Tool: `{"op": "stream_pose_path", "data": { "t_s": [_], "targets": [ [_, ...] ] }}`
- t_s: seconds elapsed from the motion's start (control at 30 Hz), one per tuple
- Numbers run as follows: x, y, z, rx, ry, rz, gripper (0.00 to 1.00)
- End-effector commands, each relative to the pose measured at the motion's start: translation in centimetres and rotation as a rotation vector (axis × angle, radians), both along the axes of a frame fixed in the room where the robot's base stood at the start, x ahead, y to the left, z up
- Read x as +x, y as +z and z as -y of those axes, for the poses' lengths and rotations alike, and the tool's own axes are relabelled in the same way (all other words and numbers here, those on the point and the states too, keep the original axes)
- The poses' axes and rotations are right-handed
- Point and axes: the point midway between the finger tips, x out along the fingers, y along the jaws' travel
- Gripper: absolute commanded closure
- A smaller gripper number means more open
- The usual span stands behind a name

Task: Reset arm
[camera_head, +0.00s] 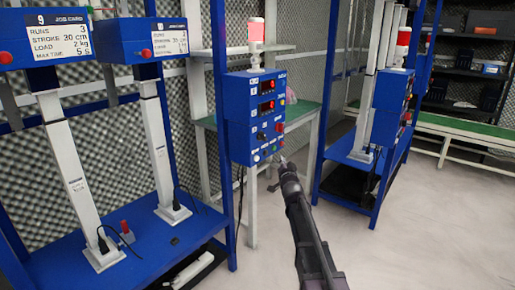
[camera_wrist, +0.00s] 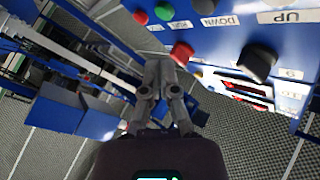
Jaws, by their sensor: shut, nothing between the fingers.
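My gripper (camera_head: 281,163) is at the end of my dark arm, just right of the lower edge of a blue control box (camera_head: 240,150). In the wrist view my gripper's (camera_wrist: 160,66) two grey fingers are together with nothing held. The control box's face (camera_wrist: 215,45) fills the upper right there, with a red knob (camera_wrist: 182,52) close beside the fingertips and a black knob (camera_wrist: 257,63) further right. Whether the fingertips touch the red knob cannot be told. Labels read RUN, DOWN and UP.
A red and white beacon (camera_head: 256,32) tops the box. Blue frames with white columns (camera_head: 70,170) and job cards (camera_head: 58,38) stand at left. Another blue rack (camera_head: 345,180) stands right of the box. The pale floor (camera_head: 430,230) at lower right is clear.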

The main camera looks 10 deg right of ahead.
Motion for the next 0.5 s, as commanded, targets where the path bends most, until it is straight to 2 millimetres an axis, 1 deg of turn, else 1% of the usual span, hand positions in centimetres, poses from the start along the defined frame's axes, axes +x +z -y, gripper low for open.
{"op": "stream_pose_path", "data": {
  "t_s": [0.17, 0.27, 0.37, 0.5],
  "targets": [
    [-0.9, -1.0, 0.2, -0.017, -0.025, -0.056, 1.0],
    [-1.9, -2.3, 0.4, -0.041, -0.052, -0.124, 1.0],
    [-3.4, -4.0, 0.5, -0.072, -0.082, -0.222, 1.0],
    [-6.1, -7.0, 0.7, -0.129, -0.114, -0.39, 1.0]
  ]
}}
